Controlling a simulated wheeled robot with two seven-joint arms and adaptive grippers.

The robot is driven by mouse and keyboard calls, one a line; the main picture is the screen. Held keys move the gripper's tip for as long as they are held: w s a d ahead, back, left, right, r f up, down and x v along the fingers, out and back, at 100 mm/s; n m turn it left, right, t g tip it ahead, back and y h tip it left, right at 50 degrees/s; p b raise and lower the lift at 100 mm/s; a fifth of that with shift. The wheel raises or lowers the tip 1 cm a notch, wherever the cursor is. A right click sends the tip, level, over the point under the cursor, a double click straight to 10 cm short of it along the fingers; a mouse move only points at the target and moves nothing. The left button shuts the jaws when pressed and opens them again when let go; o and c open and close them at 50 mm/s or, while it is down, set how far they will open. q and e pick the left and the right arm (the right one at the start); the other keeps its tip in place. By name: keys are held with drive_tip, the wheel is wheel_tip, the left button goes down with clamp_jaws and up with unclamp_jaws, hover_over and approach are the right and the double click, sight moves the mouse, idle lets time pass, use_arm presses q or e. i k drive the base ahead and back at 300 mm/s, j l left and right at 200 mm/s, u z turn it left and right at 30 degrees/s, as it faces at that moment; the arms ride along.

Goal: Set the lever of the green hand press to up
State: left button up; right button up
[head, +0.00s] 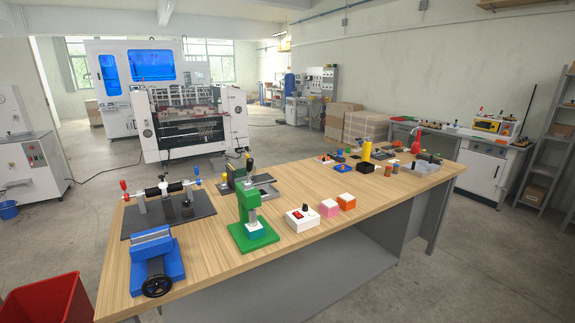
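The green hand press (247,205) stands upright near the front edge of the wooden table, left of the middle. Thin dark and yellow handle parts show just above and behind the press top. I cannot tell which of them is the press lever, or how the lever is set. Neither of my grippers is in view.
On the wooden table (330,225), a blue vise (157,262) and a dark plate with red and blue knobs (168,213) are left of the press. A red bin (48,302) is front left.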

sight(250, 161)
drive_tip(key=i+j+z, duration=0.1)
drive_tip(key=j, duration=0.2)
drive_tip(key=i+j, duration=0.25)
drive_tip(key=i+j+z, duration=0.15)
drive_tip(key=j, duration=0.2)
drive_tip(key=i+j+z, duration=0.1)
drive_tip(key=j, duration=0.25)
drive_tip(key=i+j, duration=0.15)
drive_tip(key=j, duration=0.2)
drive_tip(key=z, duration=0.05)
